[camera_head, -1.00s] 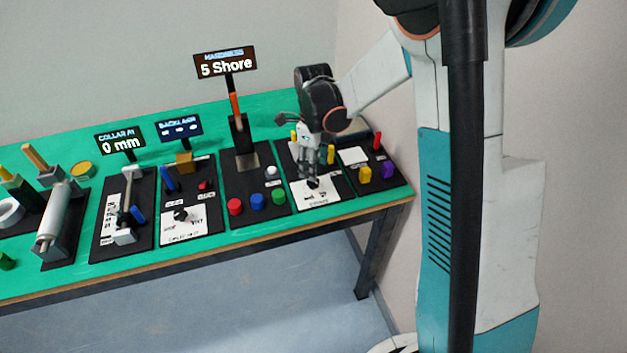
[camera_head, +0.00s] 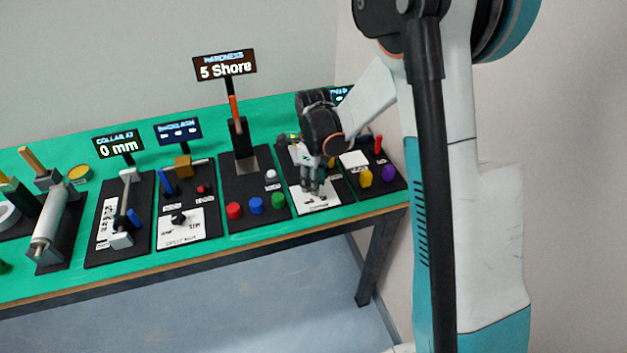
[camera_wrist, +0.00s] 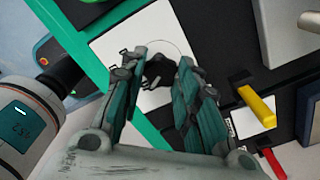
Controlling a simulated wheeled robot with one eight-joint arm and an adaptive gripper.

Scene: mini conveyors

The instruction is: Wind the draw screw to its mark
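My gripper (camera_head: 310,190) points down over the white card (camera_head: 318,200) of the second station from the right. In the wrist view my gripper (camera_wrist: 158,72) has its two teal fingers apart, with a black knob (camera_wrist: 160,70) between and just beyond their tips. The knob sits on the white card (camera_wrist: 112,45) inside a thin printed circle. I cannot tell whether either finger touches it. In the head view the gripper hides this knob. No label naming the draw screw is readable.
A yellow lever (camera_wrist: 257,106) and a red lever (camera_wrist: 272,162) stand right of the fingers. Red (camera_head: 234,210), blue (camera_head: 256,205) and green (camera_head: 277,200) buttons lie on the station to the left. A display reads 5 Shore (camera_head: 225,68); another reads 0 mm (camera_head: 118,145).

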